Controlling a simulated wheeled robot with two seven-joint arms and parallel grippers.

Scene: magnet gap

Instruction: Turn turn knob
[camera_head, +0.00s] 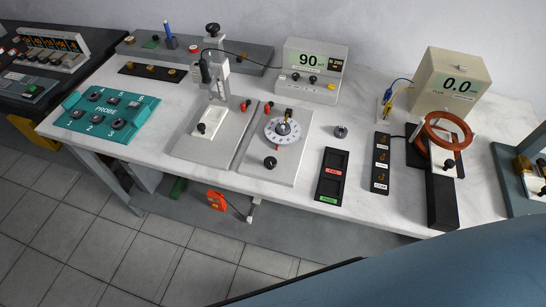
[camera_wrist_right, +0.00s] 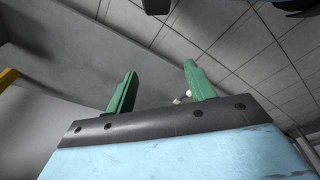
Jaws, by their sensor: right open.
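A round dial with a pale scale ring and a knob (camera_head: 284,129) at its centre sits on a light grey plate on the bench in the head view. A smaller black knob (camera_head: 270,162) is on the same plate, in front of the dial. I cannot tell which of these is the turn knob. My right gripper (camera_wrist_right: 160,85) shows in its wrist view with two green fingers apart and nothing between them. Floor tiles and a grey surface lie beyond it, and neither knob is seen there. My left gripper is not seen.
The white bench (camera_head: 352,205) is crowded. A teal probe box (camera_head: 110,112), a 90 display (camera_head: 311,70), a black tray (camera_head: 332,176) and a coil (camera_head: 446,130) surround the dial plate. My blue arm covers the lower right. An orange object (camera_head: 216,200) is below the bench's front edge.

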